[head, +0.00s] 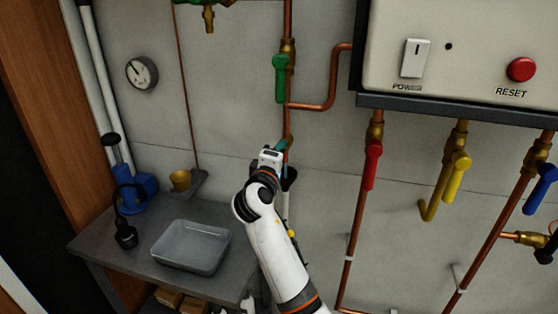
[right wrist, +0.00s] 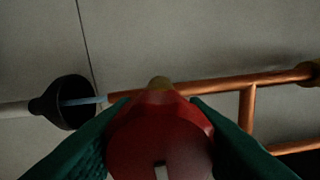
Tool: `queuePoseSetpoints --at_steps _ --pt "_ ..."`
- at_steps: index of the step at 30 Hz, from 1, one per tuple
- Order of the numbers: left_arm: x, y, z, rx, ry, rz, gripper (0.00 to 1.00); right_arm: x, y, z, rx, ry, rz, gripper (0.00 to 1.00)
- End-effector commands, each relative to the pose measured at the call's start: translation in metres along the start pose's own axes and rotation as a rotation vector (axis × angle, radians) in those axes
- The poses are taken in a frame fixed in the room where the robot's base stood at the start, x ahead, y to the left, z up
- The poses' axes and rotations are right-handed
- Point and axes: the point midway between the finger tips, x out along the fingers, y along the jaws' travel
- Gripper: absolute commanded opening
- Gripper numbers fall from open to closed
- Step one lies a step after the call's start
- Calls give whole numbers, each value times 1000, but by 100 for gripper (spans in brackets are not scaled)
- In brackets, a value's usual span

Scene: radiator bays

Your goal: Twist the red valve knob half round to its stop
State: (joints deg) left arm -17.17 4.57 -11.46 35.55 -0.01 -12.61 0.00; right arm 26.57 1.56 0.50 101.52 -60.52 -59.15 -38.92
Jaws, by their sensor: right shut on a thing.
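The red valve knob (right wrist: 160,140) fills the lower middle of the right wrist view, with a pale slot in its face and a brass stem (right wrist: 160,83) behind it. My right gripper (right wrist: 160,108) is shut on it, with one green finger against each side. In the head view my right gripper (head: 281,148) reaches the vertical copper pipe, and the knob is hidden behind it. A black funnel (right wrist: 68,103) sits by the open pipe end in the wrist view, with a thin pale-blue streak between them. My left gripper is not in view.
A red lever (head: 371,165), a yellow lever (head: 456,174) and a blue lever (head: 540,188) hang on pipes at right. A green lever (head: 281,79) is above my gripper. A control box (head: 460,55) is at upper right. A grey tray (head: 193,262) stands on the bench at left.

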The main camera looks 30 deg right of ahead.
Motion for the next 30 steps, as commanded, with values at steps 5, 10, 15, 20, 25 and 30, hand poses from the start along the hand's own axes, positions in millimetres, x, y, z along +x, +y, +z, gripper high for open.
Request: queuePoseSetpoints --at_steps 5,10,15,20,25,30 --pt "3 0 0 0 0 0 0 0 2 0 29 -1 3 17" --pt "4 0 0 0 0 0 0 0 2 0 37 -1 4 17" --pt "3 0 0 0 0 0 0 0 2 0 36 -1 4 17" --pt "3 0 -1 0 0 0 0 0 2 0 35 -1 4 51" --pt "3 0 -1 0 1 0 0 0 1 0 35 -1 2 61" --pt "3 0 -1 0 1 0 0 -1 0 0 35 -1 1 61"
